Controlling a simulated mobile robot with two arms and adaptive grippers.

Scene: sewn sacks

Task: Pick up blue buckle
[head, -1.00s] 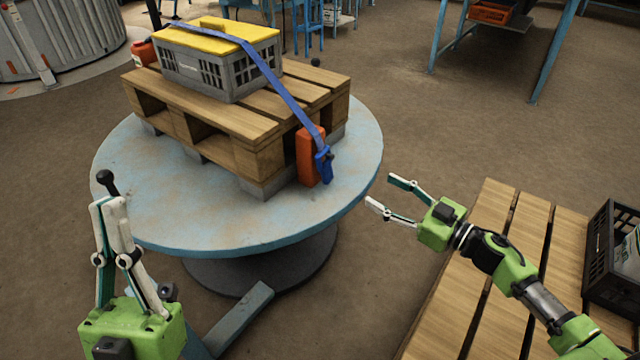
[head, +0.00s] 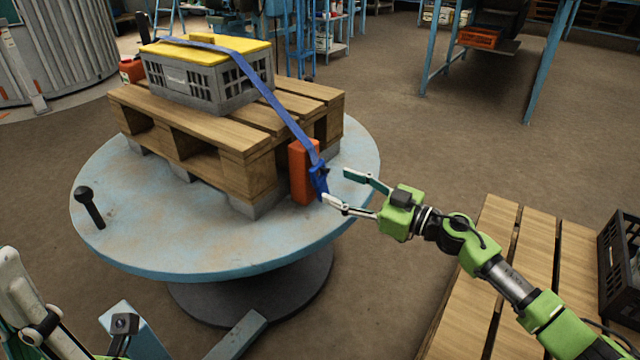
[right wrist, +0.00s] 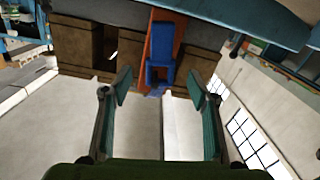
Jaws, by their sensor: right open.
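The blue buckle (head: 318,178) hangs at the end of a blue strap (head: 275,103), against an orange block (head: 301,172) at the pallet's right corner. My right gripper (head: 340,186) is open, its fingers pointing left at the buckle and just right of it. In the right wrist view the buckle (right wrist: 160,63) shows ahead, above and between the open fingertips (right wrist: 160,88), with nothing held. My left gripper (head: 35,325) is partly in view at the lower left edge; its fingertips are cut off or unclear.
A wooden pallet (head: 190,115) on a round blue table (head: 150,245) bears a grey crate with a yellow lid (head: 205,52). A black-knobbed lever (head: 90,208) stands at the table's left. A slatted wooden surface (head: 495,260) with a black crate (head: 620,255) is at the right.

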